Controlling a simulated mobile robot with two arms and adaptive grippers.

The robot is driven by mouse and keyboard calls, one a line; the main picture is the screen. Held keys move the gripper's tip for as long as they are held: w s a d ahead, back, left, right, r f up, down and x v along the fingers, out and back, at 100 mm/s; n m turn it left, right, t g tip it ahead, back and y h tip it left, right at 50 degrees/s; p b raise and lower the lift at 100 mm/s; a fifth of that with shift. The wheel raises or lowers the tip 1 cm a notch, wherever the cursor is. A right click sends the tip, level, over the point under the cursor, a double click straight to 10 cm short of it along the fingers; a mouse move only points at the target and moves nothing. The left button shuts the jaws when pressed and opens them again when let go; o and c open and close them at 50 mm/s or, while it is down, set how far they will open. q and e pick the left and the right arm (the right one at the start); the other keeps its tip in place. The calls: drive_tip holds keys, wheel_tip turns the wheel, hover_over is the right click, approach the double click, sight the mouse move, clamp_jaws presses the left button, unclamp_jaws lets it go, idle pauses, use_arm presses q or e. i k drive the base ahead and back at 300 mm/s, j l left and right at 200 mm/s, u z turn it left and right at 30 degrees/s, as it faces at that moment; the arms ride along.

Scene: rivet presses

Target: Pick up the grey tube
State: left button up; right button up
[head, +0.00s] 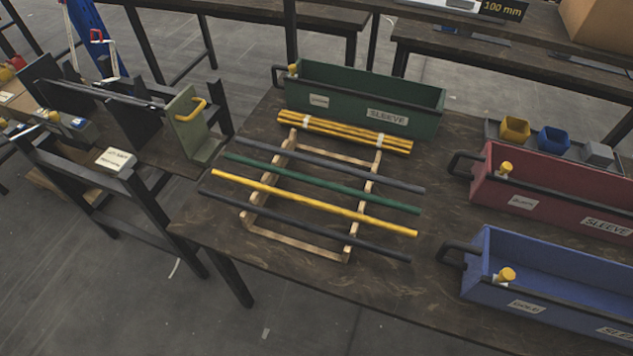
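Several long tubes lie side by side across a low wooden rack (295,250) on the dark table. The farthest is a grey tube (330,165), its ends reaching past both sides of the rack. The nearest tube (305,226) is also dark grey, nearly black, so I cannot tell for sure which one the task names. A green tube (320,183) and a yellow tube (315,204) lie between them. Neither of my grippers shows in the head view.
A bundle of yellow tubes (345,132) lies behind the rack. A green bin (365,95) stands at the back, with a red bin (555,190) and a blue bin (545,290) at the right. A fixture with a grey-green bracket (185,120) stands at the left.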

sight(402, 186)
drive_tip(key=u, duration=1.25)
drive_tip(key=z, duration=1.35)
drive_tip(key=k+j+z, duration=0.25)
drive_tip(key=j+z, duration=0.15)
drive_tip(key=k+j+z, duration=0.6)
drive_tip(key=z, duration=0.15)
